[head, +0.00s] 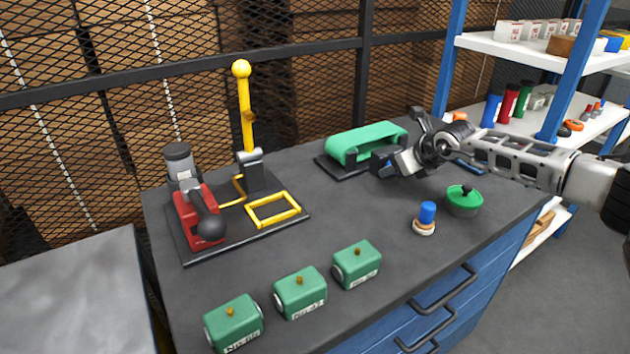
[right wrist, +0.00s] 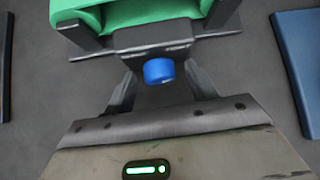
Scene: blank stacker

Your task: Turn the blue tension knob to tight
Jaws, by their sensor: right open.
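The blue tension knob (right wrist: 159,70) sticks out from the dark end block of the green belt unit (right wrist: 135,12) in the right wrist view. In the head view the green belt unit (head: 365,142) stands at the back of the dark bench, and the knob is a small blue bit (head: 389,163) partly hidden by my gripper. My right gripper (right wrist: 160,88) is open, with one finger on each side of the knob; I cannot tell whether they touch it. In the head view my right gripper (head: 392,165) reaches in from the right. My left gripper is not in view.
A green round pot (head: 464,201) and a blue-topped stamp (head: 425,218) stand near my right arm. Several green blocks (head: 300,293) line the front edge. A red device with a yellow lever (head: 247,115) stands at left. The bench middle is clear.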

